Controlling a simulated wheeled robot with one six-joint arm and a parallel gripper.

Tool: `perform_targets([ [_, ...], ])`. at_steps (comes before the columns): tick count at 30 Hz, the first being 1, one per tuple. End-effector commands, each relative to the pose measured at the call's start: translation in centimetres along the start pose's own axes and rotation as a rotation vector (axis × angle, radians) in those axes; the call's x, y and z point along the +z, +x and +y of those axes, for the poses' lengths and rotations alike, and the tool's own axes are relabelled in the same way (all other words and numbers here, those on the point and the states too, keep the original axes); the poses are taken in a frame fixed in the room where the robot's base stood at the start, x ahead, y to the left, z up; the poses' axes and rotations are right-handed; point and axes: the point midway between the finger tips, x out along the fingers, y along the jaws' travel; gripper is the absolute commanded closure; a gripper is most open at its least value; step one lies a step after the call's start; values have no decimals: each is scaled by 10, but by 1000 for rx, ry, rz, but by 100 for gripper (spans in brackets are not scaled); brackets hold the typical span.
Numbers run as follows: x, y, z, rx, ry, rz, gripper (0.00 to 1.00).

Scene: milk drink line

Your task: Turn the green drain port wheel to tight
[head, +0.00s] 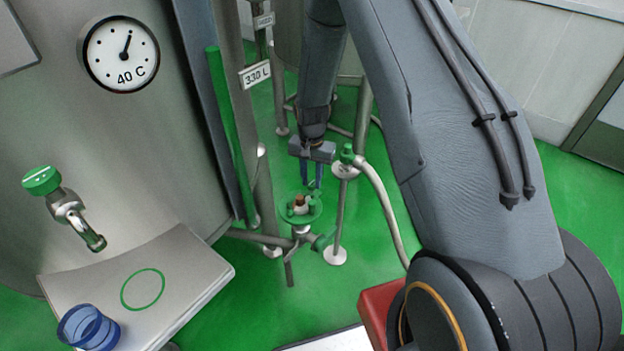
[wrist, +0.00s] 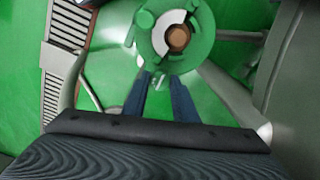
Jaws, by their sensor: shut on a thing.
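The green drain port wheel (head: 290,217) sits low over the floor on a grey pipe fitting, in the middle of the head view. It has a brown hexagonal centre and a white patch beside it. In the wrist view the wheel (wrist: 203,47) is at the top, with short knobs at its rim. My gripper (head: 314,187) reaches down to the wheel's far right edge. In the wrist view its two dark fingers (wrist: 162,78) close at the wheel's near rim, on a small green part. The exact contact is small and partly hidden by the fingers.
A thin upright post with a green-capped hose (head: 375,178) stands just right of the wheel. A tank leg and green upright bar (head: 230,140) are at left. A tray (head: 190,262) with a blue cup (head: 88,327) is at lower left; a red box (head: 378,308) is near my base.

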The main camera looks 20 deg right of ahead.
Motion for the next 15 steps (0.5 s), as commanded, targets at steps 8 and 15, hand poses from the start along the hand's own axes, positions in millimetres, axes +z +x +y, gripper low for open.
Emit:
perform_targets([
  [8,-2,-1,-1,-3,68,3,97],
  [15,-1,-1,-2,-3,79,3,97],
])
